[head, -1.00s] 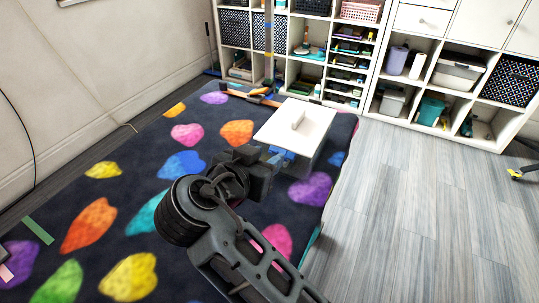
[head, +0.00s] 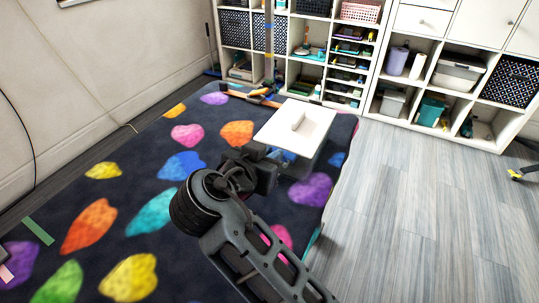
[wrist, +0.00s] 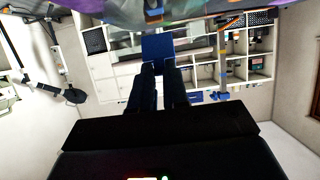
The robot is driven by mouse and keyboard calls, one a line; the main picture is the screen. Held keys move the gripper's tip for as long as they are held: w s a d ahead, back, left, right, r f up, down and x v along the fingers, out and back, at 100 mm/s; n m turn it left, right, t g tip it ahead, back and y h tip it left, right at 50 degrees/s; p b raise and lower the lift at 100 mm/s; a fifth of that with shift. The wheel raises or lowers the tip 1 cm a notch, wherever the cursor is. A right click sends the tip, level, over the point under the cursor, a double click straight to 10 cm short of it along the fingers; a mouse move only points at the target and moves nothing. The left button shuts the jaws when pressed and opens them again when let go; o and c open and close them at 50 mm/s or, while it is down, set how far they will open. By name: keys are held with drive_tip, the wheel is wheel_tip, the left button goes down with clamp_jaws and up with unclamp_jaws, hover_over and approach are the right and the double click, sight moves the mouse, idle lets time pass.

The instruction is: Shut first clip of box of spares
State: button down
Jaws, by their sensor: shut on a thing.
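The box of spares stands on the dark patterned rug, with a white lid (head: 312,122) on top and a raised white handle on the lid. Blue shows on its near side, below the lid edge, partly hidden by my gripper (head: 276,165). In the wrist view a square blue clip (wrist: 157,46) lies right at the tips of my gripper (wrist: 159,66). The fingers are close together and shut on this clip. The wrist picture is dark and upside down, so whether the clip is latched cannot be told.
The rug (head: 205,255) has bright heart shapes and lies flat around the box. White shelves (head: 375,20) with bins stand behind it. An orange-handled tool (head: 255,95) lies at the rug's far edge.

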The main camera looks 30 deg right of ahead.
drive_tip(key=shift+r, duration=0.15)
drive_tip(key=g+y+p, duration=0.1)
drive_tip(key=p, duration=0.1)
drive_tip(key=w+d+r+g+y+p, duration=0.1)
drive_tip(key=p, duration=0.2)
drive_tip(key=d+r+y+p, duration=0.1)
drive_tip(key=p, duration=0.1)
drive_tip(key=shift+w+g+y+p, duration=0.25)
drive_tip(key=shift+g+y+p, duration=0.05)
drive_tip(key=shift+g+y, duration=0.1)
drive_tip(key=shift+w+d+f+g+y+p, duration=0.2)
drive_tip(key=shift+d+g+y+p, duration=0.25)
drive_tip(key=shift+p, duration=0.35)
drive_tip(key=shift+a, duration=0.15)
drive_tip(key=c, duration=1.1)
unclamp_jaws()
